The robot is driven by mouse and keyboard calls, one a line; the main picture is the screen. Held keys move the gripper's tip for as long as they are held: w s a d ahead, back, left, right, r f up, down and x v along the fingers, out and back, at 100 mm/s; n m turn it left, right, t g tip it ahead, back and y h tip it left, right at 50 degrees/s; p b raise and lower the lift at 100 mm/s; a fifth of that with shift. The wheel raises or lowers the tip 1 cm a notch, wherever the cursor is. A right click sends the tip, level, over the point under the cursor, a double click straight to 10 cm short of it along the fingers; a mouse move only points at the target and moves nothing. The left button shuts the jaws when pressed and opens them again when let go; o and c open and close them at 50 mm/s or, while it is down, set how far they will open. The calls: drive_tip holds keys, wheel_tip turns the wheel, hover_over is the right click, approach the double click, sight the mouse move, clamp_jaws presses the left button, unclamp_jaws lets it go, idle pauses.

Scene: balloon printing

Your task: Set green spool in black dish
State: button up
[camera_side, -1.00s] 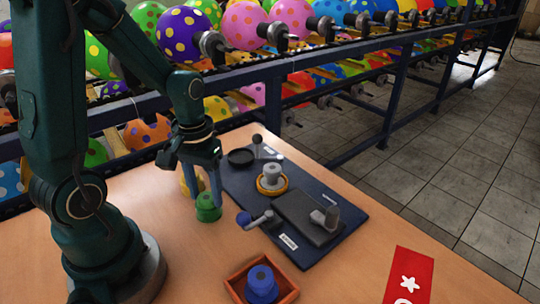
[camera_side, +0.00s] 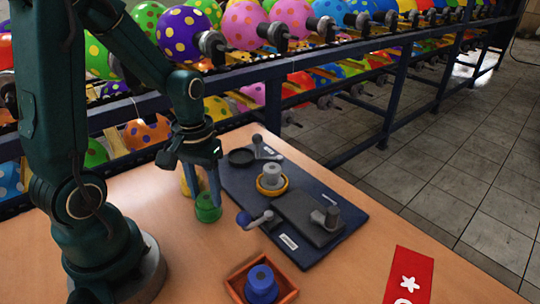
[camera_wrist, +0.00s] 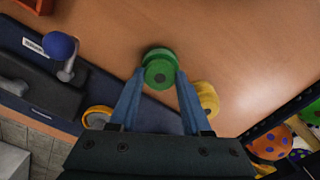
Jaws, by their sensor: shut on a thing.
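The green spool (camera_side: 208,209) stands upright on the wooden table, left of the dark blue board. My gripper (camera_side: 204,192) is shut on it from above, with a blue finger on each side. In the wrist view the green spool (camera_wrist: 160,70) sits between the two fingertips (camera_wrist: 160,78). The black dish (camera_side: 241,156) is a round, shallow dish at the far left corner of the board, and it looks empty. It lies behind and to the right of my gripper. I cannot make it out in the wrist view.
A yellow spool (camera_side: 186,184) stands close behind the green one. The board (camera_side: 312,252) carries a grey spool (camera_side: 271,172) in a yellow dish (camera_side: 262,188), a blue-knobbed lever (camera_side: 246,219) and a dark block. A blue spool (camera_side: 261,284) sits in a wooden tray (camera_side: 235,284) in front.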

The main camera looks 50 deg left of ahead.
drive_tip(key=shift+r, duration=0.7)
drive_tip(key=shift+r, duration=3.05)
drive_tip(key=shift+s+d, duration=0.1)
drive_tip(key=shift+s, duration=0.05)
drive_tip(key=w+a+r+m, duration=0.4)
drive_tip(key=w+a+r, duration=0.1)
drive_tip(key=w, duration=0.4)
drive_tip(key=w+a+f+m, duration=0.2)
drive_tip(key=w+a+f, duration=0.1)
drive_tip(key=w+a, duration=0.2)
drive_tip(key=shift+w+f, duration=0.3)
drive_tip(key=shift+w, duration=0.2)
drive_tip(key=shift+f, duration=2.45)
